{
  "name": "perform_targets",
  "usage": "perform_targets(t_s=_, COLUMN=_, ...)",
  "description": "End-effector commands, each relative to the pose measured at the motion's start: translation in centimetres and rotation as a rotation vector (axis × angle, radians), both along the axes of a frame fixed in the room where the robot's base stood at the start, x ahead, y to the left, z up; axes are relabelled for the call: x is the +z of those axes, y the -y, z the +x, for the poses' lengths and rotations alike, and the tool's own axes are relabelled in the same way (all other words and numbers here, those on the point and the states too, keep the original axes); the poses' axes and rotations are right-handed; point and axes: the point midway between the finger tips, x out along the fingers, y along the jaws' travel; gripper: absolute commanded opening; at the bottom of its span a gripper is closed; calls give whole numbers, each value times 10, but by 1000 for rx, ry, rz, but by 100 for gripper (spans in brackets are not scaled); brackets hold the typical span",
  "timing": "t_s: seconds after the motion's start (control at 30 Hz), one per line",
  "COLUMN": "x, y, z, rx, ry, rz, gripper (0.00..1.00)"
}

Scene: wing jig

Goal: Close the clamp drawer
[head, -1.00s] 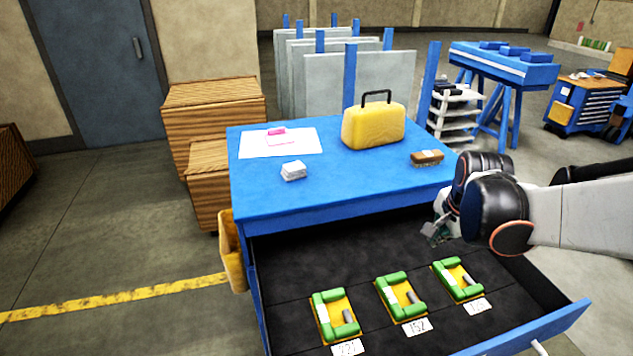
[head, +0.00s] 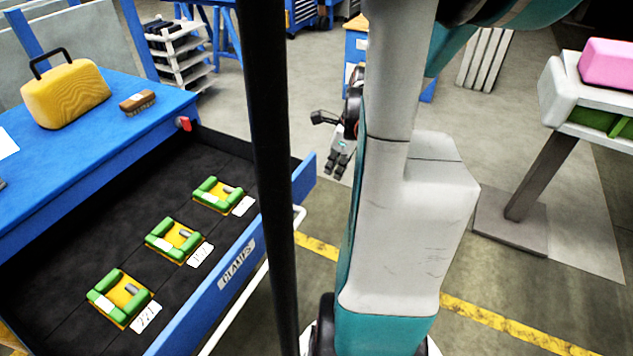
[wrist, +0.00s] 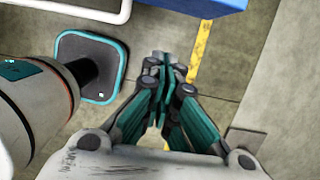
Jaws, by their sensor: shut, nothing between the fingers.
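The clamp drawer (head: 205,303) stands pulled out from the blue workbench (head: 75,172), its front panel marked with a label. A white bar handle (head: 236,311) runs along that front. It also shows as a white bar (wrist: 75,11) at the top of the wrist view, beside the blue drawer front (wrist: 205,4). Several green and yellow clamps (head: 175,240) with white number cards lie inside on the black lining. My gripper (head: 337,172) is outside the drawer, right of its far front corner, pointing down. Its fingers (wrist: 163,65) are together and empty, apart from the handle.
On the bench stand a yellow case (head: 65,95) and a brush (head: 138,101). A stand with a pink block (head: 608,63) is at the right.

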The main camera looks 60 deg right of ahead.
Motion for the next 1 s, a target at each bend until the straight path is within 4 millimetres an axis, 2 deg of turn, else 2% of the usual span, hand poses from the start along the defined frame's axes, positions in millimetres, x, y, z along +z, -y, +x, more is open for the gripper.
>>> perform_targets(t_s=0.17, x=-17, y=0, z=3, rx=-7, ry=1, rz=3, gripper=0)
perform_targets(t_s=0.63, x=-104, y=-2, z=25, rx=-3, ry=0, rz=2, gripper=0)
perform_targets(t_s=0.8, x=-98, y=-4, z=50, rx=-2, ry=0, rz=1, gripper=0)
perform_targets(t_s=1.0, x=-97, y=-5, z=62, rx=-4, ry=0, rz=2, gripper=0)
